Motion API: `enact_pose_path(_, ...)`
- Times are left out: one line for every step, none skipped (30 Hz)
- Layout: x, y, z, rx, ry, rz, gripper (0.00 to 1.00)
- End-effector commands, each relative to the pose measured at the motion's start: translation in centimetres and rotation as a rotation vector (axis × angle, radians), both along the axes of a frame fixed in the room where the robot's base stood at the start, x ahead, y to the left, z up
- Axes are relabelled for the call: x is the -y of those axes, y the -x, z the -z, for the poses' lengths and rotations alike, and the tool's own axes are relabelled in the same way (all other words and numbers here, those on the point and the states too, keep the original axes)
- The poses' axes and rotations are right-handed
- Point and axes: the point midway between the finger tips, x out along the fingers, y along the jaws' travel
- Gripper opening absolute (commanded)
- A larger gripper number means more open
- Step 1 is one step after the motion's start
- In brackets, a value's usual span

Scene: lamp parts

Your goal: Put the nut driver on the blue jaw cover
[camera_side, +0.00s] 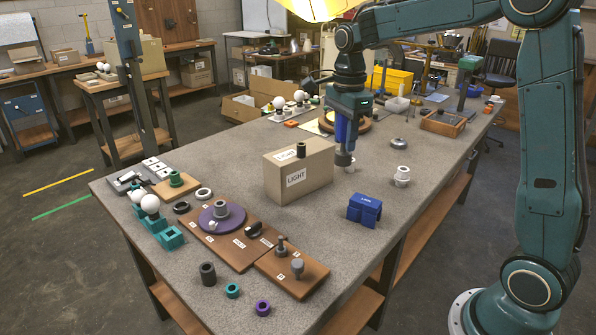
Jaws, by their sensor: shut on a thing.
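The blue jaw cover (364,210) is a small blue block with a notch in its lower front, resting on the grey table near the right edge. My gripper (344,145) points down above the table, behind and slightly left of the blue jaw cover, right of the cardboard box. Its blue jaws are shut on a short grey-brown cylindrical piece, which looks like the nut driver (343,159). The piece is clear of the blue jaw cover. Most of it is hidden between the jaws, and I cannot tell whether its lower end touches the table.
The cardboard box marked LIGHT (299,173) stands left of my gripper, with a dark ring on top. A white fitting (402,175) stands behind and right of the blue jaw cover. Brown boards (222,246) with lamp parts fill the front left. The table between box and jaw cover is clear.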

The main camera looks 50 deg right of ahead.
Motion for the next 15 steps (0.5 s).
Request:
enact_pose_path(1.3,0.1,-0.6,0.003,0.001,0.014,0.06)
enact_pose_path(1.9,0.1,-0.9,0.004,0.002,0.019,0.06)
enact_pose_path(2.9,0.2,-1.4,0.003,0.001,0.025,0.06)
enact_pose_path(3.6,0.3,-1.8,0.004,0.002,0.031,0.06)
enact_pose_path(4.2,0.4,-2.1,0.004,0.002,0.035,0.06)
enact_pose_path(5.2,0.6,-2.6,0.004,0.002,0.042,0.06)
enact_pose_path(5.8,0.7,-2.9,0.005,0.002,0.047,0.06)
enact_pose_path(6.4,0.9,-3.2,0.004,0.002,0.051,0.06)
enact_pose_path(7.2,1.1,-3.6,0.005,0.002,0.056,0.06)
enact_pose_path(7.7,1.2,-3.9,0.005,0.002,0.06,0.06)
enact_pose_path(8.1,1.4,-4.1,0.004,0.002,0.062,0.06)
enact_pose_path(8.7,1.6,-4.4,0.004,0.002,0.067,0.06)
enact_pose_path(9.1,1.7,-4.6,0.005,0.002,0.069,0.06)
enact_pose_path(9.4,1.8,-4.8,0.004,0.002,0.07,0.06)
enact_pose_path(9.7,1.9,-5.0,0.003,0.001,0.072,0.06)
